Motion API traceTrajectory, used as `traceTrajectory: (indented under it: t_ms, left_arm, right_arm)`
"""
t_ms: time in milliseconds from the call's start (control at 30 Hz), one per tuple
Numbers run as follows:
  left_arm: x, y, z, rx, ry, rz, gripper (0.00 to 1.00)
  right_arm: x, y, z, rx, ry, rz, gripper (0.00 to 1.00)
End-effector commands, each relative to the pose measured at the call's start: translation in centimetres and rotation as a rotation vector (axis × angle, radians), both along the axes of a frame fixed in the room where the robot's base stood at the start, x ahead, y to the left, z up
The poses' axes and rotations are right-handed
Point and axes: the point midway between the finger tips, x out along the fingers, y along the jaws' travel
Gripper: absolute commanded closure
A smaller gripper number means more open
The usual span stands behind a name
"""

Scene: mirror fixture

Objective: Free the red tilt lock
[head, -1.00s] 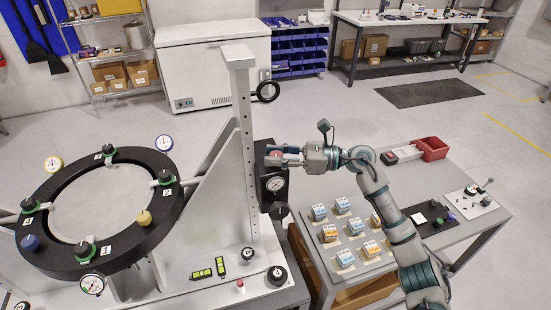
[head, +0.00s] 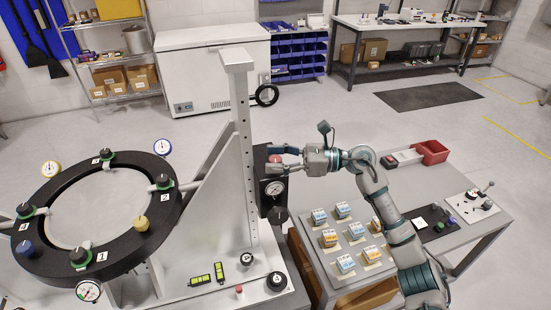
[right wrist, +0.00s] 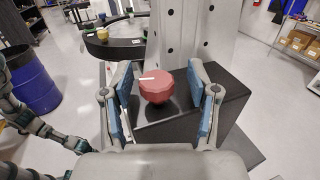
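The red tilt lock is a faceted red knob with a white mark (right wrist: 157,87), on a dark block beside the upright of the mirror fixture. In the head view the red knob (head: 275,158) shows at the block's top, partly covered by the fingers. My right gripper (head: 284,160) reaches it from the right. In the right wrist view the blue-padded fingers of this gripper (right wrist: 164,95) stand open on either side of the knob, with gaps to it. Part of my left arm (right wrist: 22,118) shows at the left there; its gripper cannot be made out.
The black ring (head: 150,240) with numbered clamps and dial gauges stands left of the grey upright (head: 240,150). A gauge (head: 274,189) and a black knob (head: 278,215) sit below the red knob. A side table (head: 450,180) with boxes and a red bin (head: 431,152) stands right.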

Motion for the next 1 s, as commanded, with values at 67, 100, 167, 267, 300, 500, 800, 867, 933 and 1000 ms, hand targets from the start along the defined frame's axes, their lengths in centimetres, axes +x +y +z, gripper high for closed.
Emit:
traceTrajectory:
  t_ms: [67,100,167,267,300,500,800,867,933,1000]
  left_arm:
    - [0.0,0.0,0.0,-0.001,0.0,0.0,0.34]
    - [0.1,-0.1,0.0,-0.001,-0.001,0.001,0.34]
    - [0.0,-0.2,0.1,-0.003,-0.003,0.001,0.34]
    - [0.0,-0.1,0.1,-0.002,-0.003,0.001,0.34]
    - [0.0,-0.1,0.1,-0.001,-0.002,0.001,0.34]
    - [0.0,-0.1,0.0,-0.001,-0.002,0.0,0.34]
    - [0.0,-0.1,0.0,-0.001,-0.002,0.0,0.34]
    - [0.0,-0.1,0.0,-0.001,-0.002,0.0,0.34]
    - [0.0,-0.1,0.0,-0.001,-0.002,0.0,0.34]
    - [0.0,0.0,0.0,-0.001,-0.002,0.0,0.34]
  right_arm:
    - [0.0,0.0,-0.1,-0.001,0.0,0.001,0.4]
    - [-0.1,0.0,-0.1,-0.001,0.0,0.001,0.4]
    - [0.0,-0.3,-0.1,-0.002,0.001,0.0,0.4]
    - [0.0,-1.5,-0.1,-0.001,0.001,-0.002,0.4]
    - [0.0,-2.2,-0.2,-0.001,0.001,-0.001,0.4]
    - [0.0,-6.7,-0.2,-0.002,0.002,-0.003,0.4]
    - [0.0,-11.5,-0.3,-0.001,0.002,-0.001,0.4]
    - [0.0,-11.9,-0.3,-0.001,0.001,0.0,0.4]
    - [0.0,-12.0,-0.2,0.0,0.001,0.0,0.4]
    - [0.0,-12.0,-0.2,0.0,0.001,0.0,0.4]
